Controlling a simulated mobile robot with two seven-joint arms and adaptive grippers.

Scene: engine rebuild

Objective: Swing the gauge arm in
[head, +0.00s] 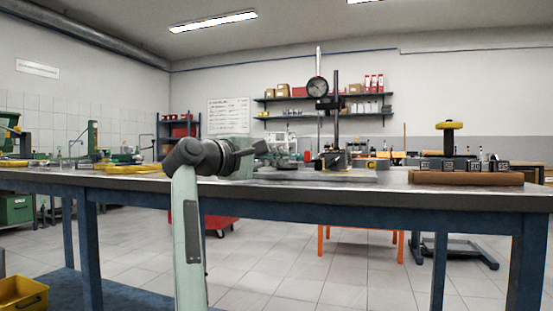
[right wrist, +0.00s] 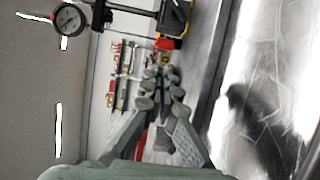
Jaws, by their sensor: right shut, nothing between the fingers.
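A dial gauge (head: 317,87) with a pale face and dark rim hangs on a short gauge arm (head: 328,103) off a dark upright post (head: 336,130) on the bench. My right gripper (head: 262,147) is left of the stand and lower than the gauge in the head view. Its fingers (right wrist: 160,73) are shut and empty, apart from the gauge. My left gripper is not in view.
The stand is on the metal bench (head: 400,190). A brown wooden tray (head: 468,178) with small blocks and a yellow-topped tool (head: 449,126) is to the right. Green machines and yellow items are at the left. Shelves (head: 325,97) hang on the far wall.

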